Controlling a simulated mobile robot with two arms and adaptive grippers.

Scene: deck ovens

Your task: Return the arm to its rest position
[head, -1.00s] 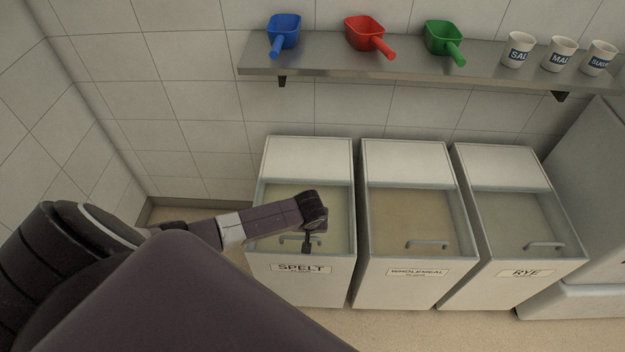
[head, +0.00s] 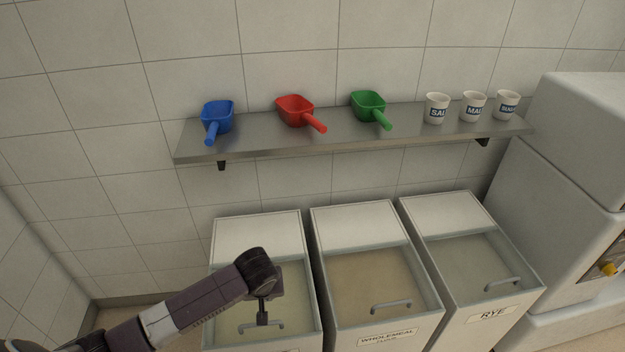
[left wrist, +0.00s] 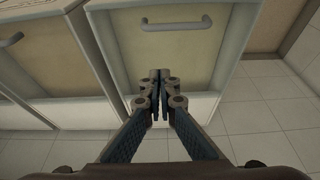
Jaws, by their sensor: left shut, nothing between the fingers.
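My left arm comes in from the lower left in the head view, with its left gripper (head: 263,318) pointing down over the front of the leftmost flour bin (head: 257,237). In the left wrist view the left gripper (left wrist: 160,76) is shut, its fingers together with nothing between them. Below it is the front part of a bin (left wrist: 200,60) with a pale clear lid. In the head view the gripper overlaps the lid handle (head: 277,325); I cannot tell whether they touch. My right gripper is in neither view.
The wholemeal bin (head: 352,226) and rye bin (head: 448,212) stand to the right. A wall shelf (head: 260,139) holds a blue scoop (head: 217,117), red scoop (head: 296,111), green scoop (head: 368,105) and three labelled cups (head: 436,108). A white machine (head: 560,180) stands far right.

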